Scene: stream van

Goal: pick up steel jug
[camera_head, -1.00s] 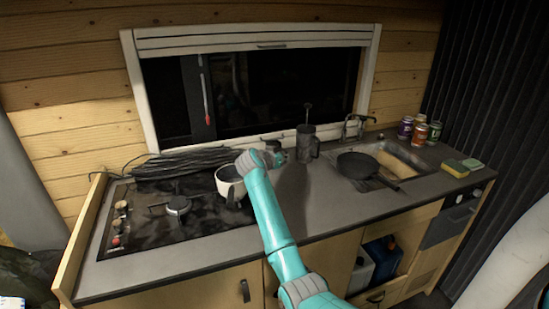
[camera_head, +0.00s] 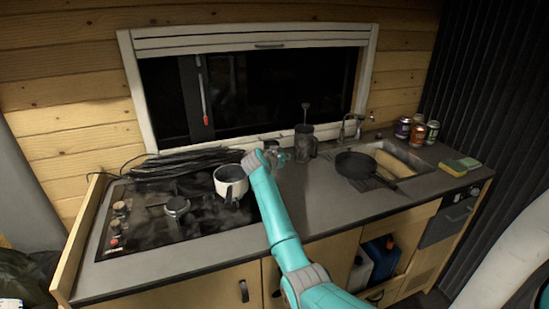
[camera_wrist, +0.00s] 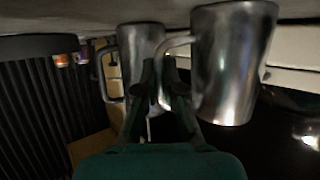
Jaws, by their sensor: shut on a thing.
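The shiny steel jug (camera_wrist: 232,65) fills the upper right of the wrist view, which looks upside down, with its handle pointing left. My gripper (camera_wrist: 165,68) has its two fingers close together at that handle and is shut on it. In the head view my gripper (camera_head: 279,156) is at the back of the counter, right of the white pot, and hides most of the jug.
The white pot (camera_head: 230,184) sits on the black hob (camera_head: 150,215) at left. A dark frying pan (camera_head: 362,166) lies by the sink at right. Several jars (camera_head: 417,131) and a sponge (camera_head: 455,168) are farther right. The window wall (camera_head: 255,45) is close behind. The front middle counter is clear.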

